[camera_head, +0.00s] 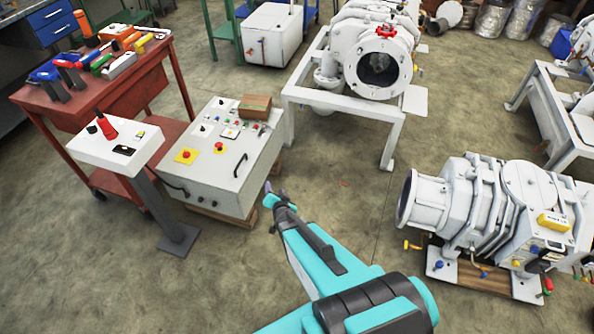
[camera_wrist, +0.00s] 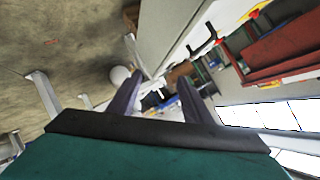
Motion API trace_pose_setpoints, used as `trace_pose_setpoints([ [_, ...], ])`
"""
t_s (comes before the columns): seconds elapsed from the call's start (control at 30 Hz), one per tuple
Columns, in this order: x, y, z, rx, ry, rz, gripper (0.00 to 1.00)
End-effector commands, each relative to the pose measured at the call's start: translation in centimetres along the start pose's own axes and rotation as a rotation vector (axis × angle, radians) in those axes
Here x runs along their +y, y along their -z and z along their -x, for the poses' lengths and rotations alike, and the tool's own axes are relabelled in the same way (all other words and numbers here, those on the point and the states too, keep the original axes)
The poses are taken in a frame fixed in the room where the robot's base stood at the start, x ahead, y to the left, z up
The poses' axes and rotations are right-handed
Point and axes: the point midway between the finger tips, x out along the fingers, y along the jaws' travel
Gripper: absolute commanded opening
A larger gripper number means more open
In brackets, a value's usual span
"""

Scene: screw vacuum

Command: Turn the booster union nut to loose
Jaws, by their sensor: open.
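My gripper (camera_head: 273,193) is at the end of my teal arm, over open floor just right of the white control box. In the wrist view my gripper (camera_wrist: 157,85) shows two purple-grey fingers spread apart with nothing between them. A white pump machine (camera_head: 485,205) stands at the right on a wooden pallet, with small yellow, red and blue fittings low on its sides. A second white machine (camera_head: 380,68) with a round opening and a red fitting on top stands on a frame at the back. I cannot tell which fitting is the booster union nut.
The white control box (camera_head: 222,160) with buttons and a black handle is close to my gripper. A pedestal panel (camera_head: 120,137) and a red tool cart (camera_head: 100,95) stand at the left.

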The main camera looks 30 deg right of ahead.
Motion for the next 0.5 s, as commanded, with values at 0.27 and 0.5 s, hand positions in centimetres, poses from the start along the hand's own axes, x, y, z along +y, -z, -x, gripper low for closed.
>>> trace_pose_setpoints([
  [0.27, -2.4, -7.3, 6.5, -0.343, -0.091, 0.203, 0.45],
  [0.5, -1.0, -12.0, 12.7, -0.617, -0.186, 0.377, 0.45],
])
